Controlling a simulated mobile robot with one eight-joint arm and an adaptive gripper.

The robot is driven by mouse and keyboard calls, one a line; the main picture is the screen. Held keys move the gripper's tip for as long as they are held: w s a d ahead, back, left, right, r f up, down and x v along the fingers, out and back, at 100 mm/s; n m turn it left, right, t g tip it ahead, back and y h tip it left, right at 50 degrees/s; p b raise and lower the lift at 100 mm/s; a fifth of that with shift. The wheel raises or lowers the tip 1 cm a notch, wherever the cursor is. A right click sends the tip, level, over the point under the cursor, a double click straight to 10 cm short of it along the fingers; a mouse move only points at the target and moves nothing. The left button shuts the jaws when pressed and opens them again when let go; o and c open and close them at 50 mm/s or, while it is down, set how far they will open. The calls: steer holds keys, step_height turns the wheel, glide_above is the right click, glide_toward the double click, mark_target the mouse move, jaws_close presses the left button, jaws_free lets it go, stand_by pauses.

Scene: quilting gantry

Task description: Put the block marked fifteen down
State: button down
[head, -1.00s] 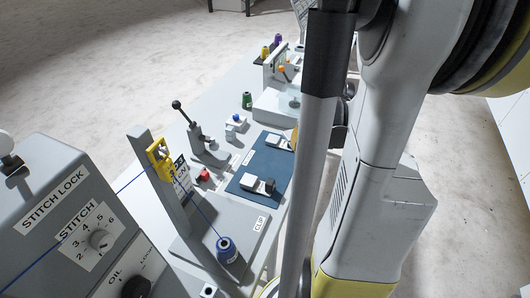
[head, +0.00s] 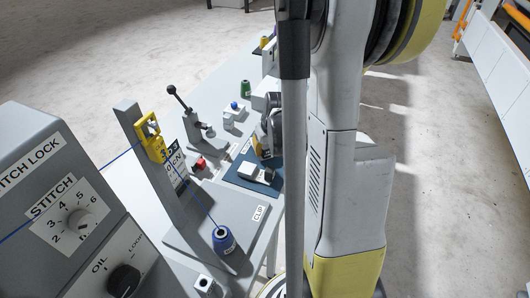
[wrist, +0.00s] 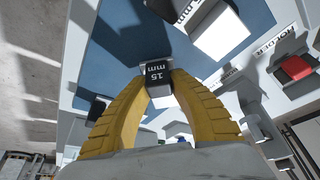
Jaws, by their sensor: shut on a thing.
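My gripper (wrist: 159,88) has its yellow fingers shut on a small block marked 15 mm (wrist: 157,72), seen in the wrist view. The block has a dark top with white print. Behind it in that view is the blue mat (wrist: 112,42); I cannot tell whether block and mat touch. A larger white block with a dark face marked mm (wrist: 222,32) lies on the mat nearby. In the head view my gripper (head: 257,150) is over the far part of the blue mat (head: 236,178), with the white and dark block (head: 258,172) nearer. The held block is hidden there.
A grey post with a yellow guide (head: 149,137) and blue thread stands left of the mat. A blue spool (head: 223,240) sits on the plate labelled CLIP. A red piece (head: 198,163), a lever clamp (head: 196,125) and a green spool (head: 245,89) stand close by.

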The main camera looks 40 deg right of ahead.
steer(key=shift+f, duration=0.1)
steer(key=shift+f, duration=0.15)
steer(key=c, duration=1.3)
jaws_free()
